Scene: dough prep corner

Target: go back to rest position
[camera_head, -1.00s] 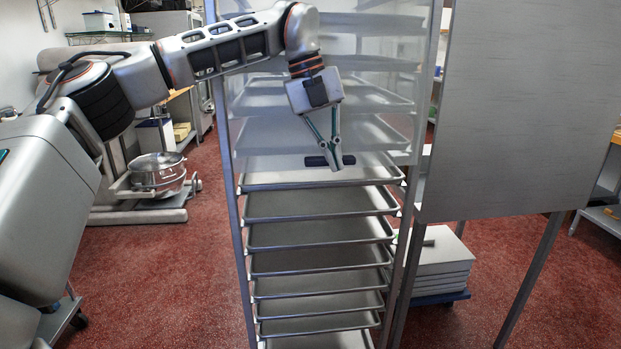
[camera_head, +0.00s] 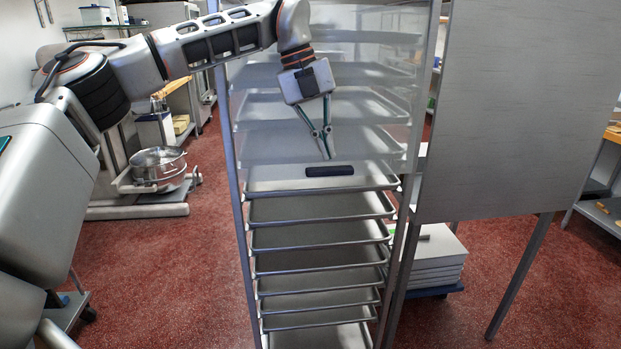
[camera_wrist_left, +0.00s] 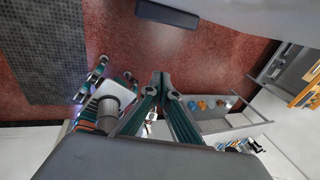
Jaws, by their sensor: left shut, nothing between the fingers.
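My left gripper (camera_head: 330,156) hangs in front of the upper part of the tray rack in the head view, pointing down. Its fingers are shut with nothing between them. A short dark bar (camera_head: 329,171) shows just below the fingertips, apart from them. In the left wrist view the shut fingertips (camera_wrist_left: 161,80) are at mid-picture, and a dark bar (camera_wrist_left: 167,14) shows beyond them at the top. My left arm stretches in from the left, raised and bent down at the wrist. My right gripper is not in view.
The rack holds several sheet trays (camera_head: 318,240), with a clear panel over its upper part. A big grey panel on legs (camera_head: 515,120) stands close on the right. A steel bowl (camera_head: 158,168) stands at the left. Red floor (camera_head: 170,270) is open at lower left.

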